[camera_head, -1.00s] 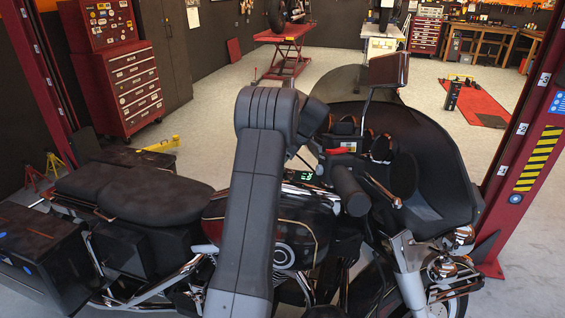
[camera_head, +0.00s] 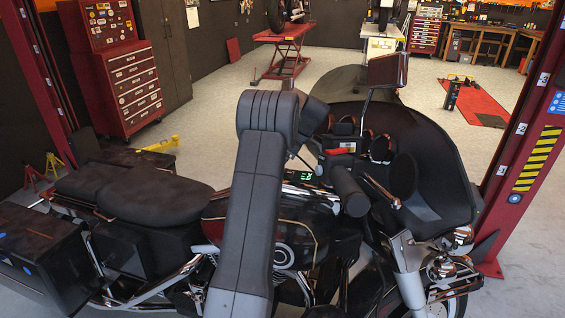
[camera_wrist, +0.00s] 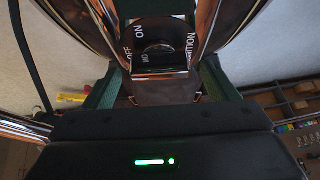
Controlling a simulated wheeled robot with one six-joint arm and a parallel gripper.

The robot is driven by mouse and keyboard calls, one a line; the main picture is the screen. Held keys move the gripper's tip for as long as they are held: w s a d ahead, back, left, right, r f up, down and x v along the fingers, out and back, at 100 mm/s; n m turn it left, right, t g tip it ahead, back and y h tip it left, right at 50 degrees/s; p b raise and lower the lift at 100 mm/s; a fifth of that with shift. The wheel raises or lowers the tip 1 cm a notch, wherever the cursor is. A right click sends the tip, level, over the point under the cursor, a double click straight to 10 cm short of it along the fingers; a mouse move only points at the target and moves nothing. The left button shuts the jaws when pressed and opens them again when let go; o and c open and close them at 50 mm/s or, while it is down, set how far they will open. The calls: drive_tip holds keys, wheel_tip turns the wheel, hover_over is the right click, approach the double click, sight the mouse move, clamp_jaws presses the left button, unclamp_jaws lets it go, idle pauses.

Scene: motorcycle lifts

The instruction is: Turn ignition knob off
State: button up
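The ignition knob (camera_wrist: 158,58) is a dark piece in the upper middle of the wrist view. White ON, OFF and IGNITION lettering curves around it on a black round plate. My gripper (camera_wrist: 160,82) is close to it, with dark green textured fingers apart on the left and right of the knob. I see no clear contact between fingers and knob. In the head view the motorcycle (camera_head: 155,195) stands across the front, and my arm hides part of its tank and middle. The knob and my gripper are hidden there.
Black handlebar grip (camera_head: 348,190), mirror (camera_head: 388,70) and dark windshield fairing (camera_head: 430,160) crowd the area right of my arm. Red lift posts (camera_head: 520,150) stand at both sides. A red tool cabinet (camera_head: 130,85) stands back left. Open floor lies behind the motorcycle.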

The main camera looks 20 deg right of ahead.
drive_tip(key=v, duration=1.2)
drive_tip(key=shift+b, duration=0.4)
drive_tip(key=p+x, duration=0.1)
drive_tip(key=x, duration=1.1)
